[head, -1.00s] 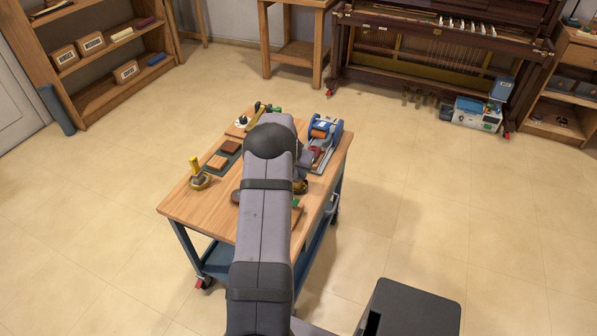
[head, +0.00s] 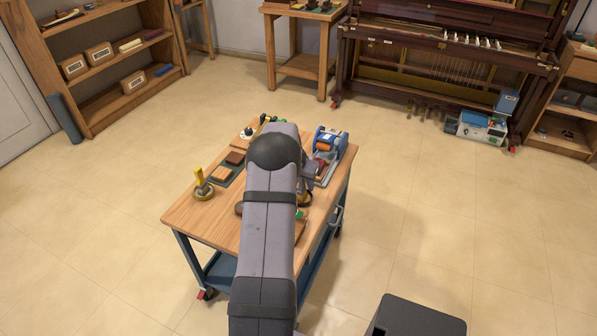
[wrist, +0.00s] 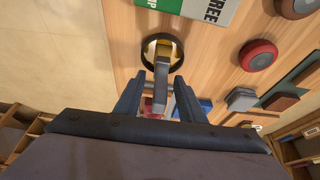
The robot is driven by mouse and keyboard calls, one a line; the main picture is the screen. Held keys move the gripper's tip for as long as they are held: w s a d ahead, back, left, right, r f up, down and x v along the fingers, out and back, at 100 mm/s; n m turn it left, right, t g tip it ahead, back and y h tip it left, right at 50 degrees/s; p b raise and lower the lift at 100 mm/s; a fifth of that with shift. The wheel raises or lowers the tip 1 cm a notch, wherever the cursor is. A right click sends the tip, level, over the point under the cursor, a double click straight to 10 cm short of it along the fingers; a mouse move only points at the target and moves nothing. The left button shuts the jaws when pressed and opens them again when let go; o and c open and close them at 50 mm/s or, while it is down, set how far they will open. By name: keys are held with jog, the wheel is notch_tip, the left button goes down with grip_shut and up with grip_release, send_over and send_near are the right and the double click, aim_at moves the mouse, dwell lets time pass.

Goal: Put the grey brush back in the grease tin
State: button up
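In the wrist view a grey brush (wrist: 161,88) runs from a round dark-rimmed tin (wrist: 147,45) with a yellow inside back toward my palm. My gripper (wrist: 161,78) has one finger on each side of the brush, with a narrow gap visible on both sides. The brush's far end overlaps the tin; I cannot tell how deep it sits. In the head view the tin (head: 306,200) shows partly, at the right of the table, and my arm hides the gripper and brush. Another tin (head: 203,190) with a yellow-handled brush stands at the table's left.
The wooden table (head: 205,218) also holds a blue roller device (head: 331,142) and brown blocks (head: 226,172). In the wrist view a red round thing (wrist: 258,55) and a green-and-white printed card (wrist: 205,8) lie near the tin. The table's left front is bare.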

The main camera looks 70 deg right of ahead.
jog(key=v, duration=1)
jog(key=shift+a+r, duration=0.25)
jog(key=shift+r, duration=0.05)
jog(key=w+a+r+n+t+y, duration=0.1)
jog(key=w+a+n, duration=0.45)
jog(key=a, duration=0.85)
jog(key=w+a+n+y, duration=0.1)
jog(key=w+a+n, duration=0.2)
jog(key=w+a, duration=0.8)
jog(key=s+a+n, duration=0.3)
jog(key=s+a, duration=0.1)
jog(key=a, duration=0.5)
jog(key=s+a+f+n+y, duration=0.1)
jog(key=s+a+n, duration=0.2)
jog(key=a, duration=0.7)
jog(key=s+a+n+g+y, duration=0.1)
jog(key=s+a+n, duration=0.2)
jog(key=s+a, duration=0.3)
jog(key=a, duration=0.4)
jog(key=shift+s+f, duration=0.3)
jog(key=shift+f, duration=0.05)
jog(key=shift+n, duration=0.25)
